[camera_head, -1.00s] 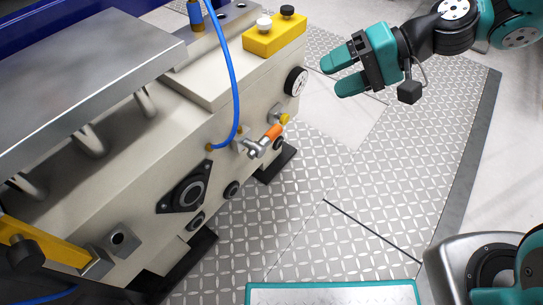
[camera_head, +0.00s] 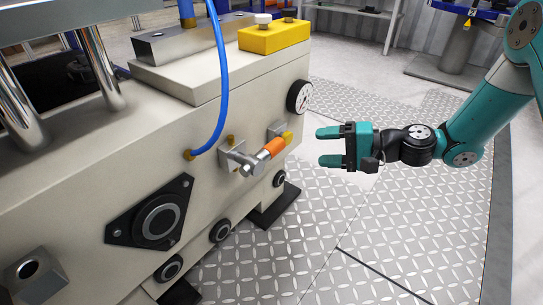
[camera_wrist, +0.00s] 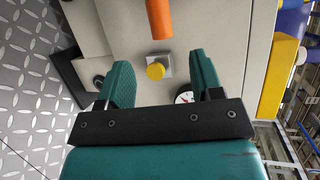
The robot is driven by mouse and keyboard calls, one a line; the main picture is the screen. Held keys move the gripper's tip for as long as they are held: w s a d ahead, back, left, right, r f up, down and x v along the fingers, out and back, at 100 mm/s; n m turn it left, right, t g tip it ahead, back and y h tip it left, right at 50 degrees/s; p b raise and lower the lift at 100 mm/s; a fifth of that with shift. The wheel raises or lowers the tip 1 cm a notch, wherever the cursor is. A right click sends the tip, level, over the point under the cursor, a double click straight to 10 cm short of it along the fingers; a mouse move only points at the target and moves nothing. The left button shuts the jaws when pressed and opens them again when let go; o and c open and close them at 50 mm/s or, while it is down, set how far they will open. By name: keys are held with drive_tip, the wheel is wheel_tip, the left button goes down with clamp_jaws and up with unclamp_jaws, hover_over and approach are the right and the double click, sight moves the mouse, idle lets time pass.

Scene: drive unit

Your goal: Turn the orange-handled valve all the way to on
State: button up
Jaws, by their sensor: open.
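The valve's orange handle (camera_head: 271,148) sticks out from a metal valve body (camera_head: 238,158) on the side of the beige machine in the head view. It points to the right and slightly up. In the wrist view the orange handle (camera_wrist: 159,18) shows at the top, beyond the fingertips and cut off by the picture edge. My gripper (camera_head: 328,147) is open and empty, to the right of the handle and apart from it, with its fingers pointing left.
The yellow knob also shows right of the handle in the head view (camera_head: 288,137). A gauge (camera_head: 300,97) sits above it. A blue hose (camera_head: 224,80) arcs down to a fitting left of the valve. A yellow button box (camera_head: 274,37) is on top. The plate floor (camera_head: 350,220) is clear.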

sight(279, 149)
drive_tip(key=b+x, duration=0.4)
drive_tip(key=x, duration=0.8)
drive_tip(key=shift+s+f+b, duration=0.1)
drive_tip(key=shift+f+b, duration=0.05)
drive_tip(key=shift+b, duration=0.2)
drive_tip(key=shift+a, duration=0.45)
clamp_jaws()
